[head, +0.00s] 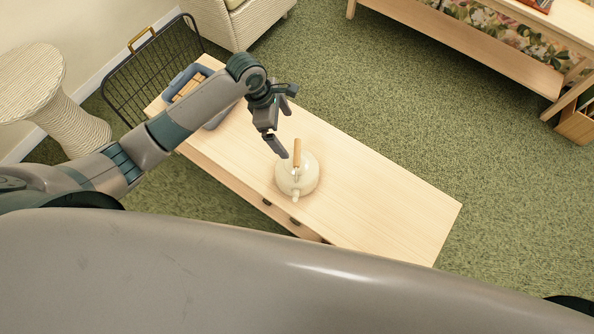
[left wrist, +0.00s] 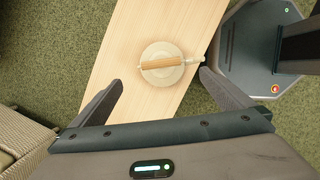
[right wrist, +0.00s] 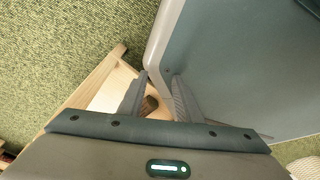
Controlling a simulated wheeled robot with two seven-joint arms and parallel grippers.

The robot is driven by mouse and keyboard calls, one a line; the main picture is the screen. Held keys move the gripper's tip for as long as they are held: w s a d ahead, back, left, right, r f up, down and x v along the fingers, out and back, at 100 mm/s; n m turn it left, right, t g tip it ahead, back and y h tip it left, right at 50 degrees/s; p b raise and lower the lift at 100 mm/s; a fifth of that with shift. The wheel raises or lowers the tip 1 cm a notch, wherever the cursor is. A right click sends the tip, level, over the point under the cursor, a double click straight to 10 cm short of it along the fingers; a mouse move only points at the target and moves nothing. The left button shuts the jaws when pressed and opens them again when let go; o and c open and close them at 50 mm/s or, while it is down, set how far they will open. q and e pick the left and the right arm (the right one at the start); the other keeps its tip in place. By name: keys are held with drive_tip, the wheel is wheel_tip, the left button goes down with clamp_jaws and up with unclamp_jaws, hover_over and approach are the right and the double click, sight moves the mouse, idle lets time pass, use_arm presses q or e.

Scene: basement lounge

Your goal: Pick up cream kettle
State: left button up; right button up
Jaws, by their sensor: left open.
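The cream kettle (head: 310,180) stands upright on the light wooden table (head: 380,205), near its front edge. It has a round body, a short spout and a tan wooden handle across the top. My left gripper (head: 284,132) is open and empty, above the table just behind and left of the kettle. In the left wrist view the kettle (left wrist: 166,80) lies ahead, between and beyond the two fingers, not touched. My right gripper (right wrist: 159,76) shows only in its own wrist view; its fingers are slightly apart with nothing visibly held, and the kettle does not show there.
A blue-grey box (head: 188,75) sits at the table's far left end, partly behind my left arm. The table's right half is clear.

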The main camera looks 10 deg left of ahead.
use_arm(q)
approach(296, 152)
drive_tip(key=x, duration=0.5)
drive_tip(key=shift+w+d, duration=0.2)
drive_tip(key=shift+d, duration=0.05)
drive_tip(key=shift+d+f, duration=0.1)
drive_tip(key=shift+f, duration=0.2)
use_arm(e)
drive_tip(key=shift+s+d+g, duration=0.15)
drive_tip(key=shift+s+d, duration=0.05)
drive_tip(key=shift+s, duration=0.25)
drive_tip(key=shift+s+d+g, duration=0.15)
drive_tip(key=shift+s, duration=0.3)
drive_tip(key=shift+w, duration=0.1)
use_arm(q)
drive_tip(key=shift+d+f+p, duration=0.1)
drive_tip(key=shift+f+p, duration=0.25)
drive_tip(key=shift+f, duration=0.25)
drive_tip(key=x, duration=0.3)
drive_tip(key=shift+s, duration=0.1)
drive_tip(key=shift+f, duration=0.45)
use_arm(e)
drive_tip(key=shift+s+d, duration=0.3)
drive_tip(key=shift+s, duration=0.25)
drive_tip(key=shift+s+d, duration=0.25)
drive_tip(key=shift+s, duration=0.25)
drive_tip(key=shift+w, duration=0.15)
